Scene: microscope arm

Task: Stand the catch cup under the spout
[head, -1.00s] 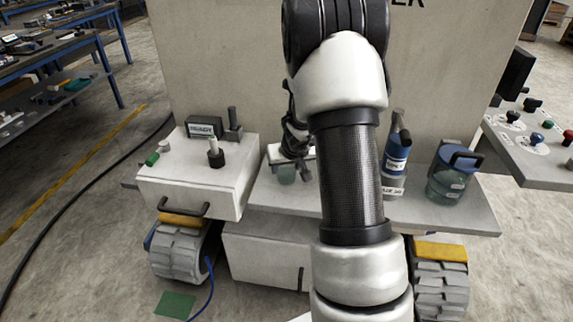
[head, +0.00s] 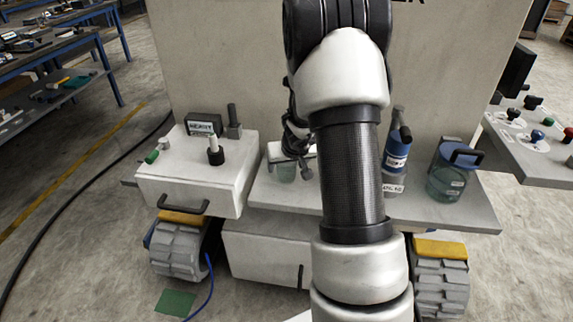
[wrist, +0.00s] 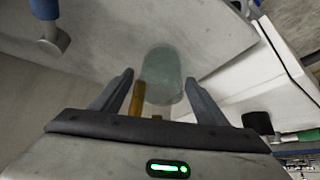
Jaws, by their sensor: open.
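The catch cup, seemingly the small translucent greenish cup (head: 285,173), stands on the grey shelf (head: 260,198) in the head view. In the wrist view the cup (wrist: 160,75) shows between my two fingers, with gaps to both. My gripper (head: 292,167) is open at the cup; its fingertips (wrist: 159,77) lie either side of it. I cannot tell whether a finger touches it. A blue bottle-like part (head: 397,152) with a dark top stands right of my arm. I cannot clearly make out which part is the spout; my arm hides the middle of the shelf.
A lidded clear jar (head: 447,182) stands at the shelf's right. A control panel (head: 540,150) juts out at far right. A tall grey wall (head: 220,60) rises behind.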

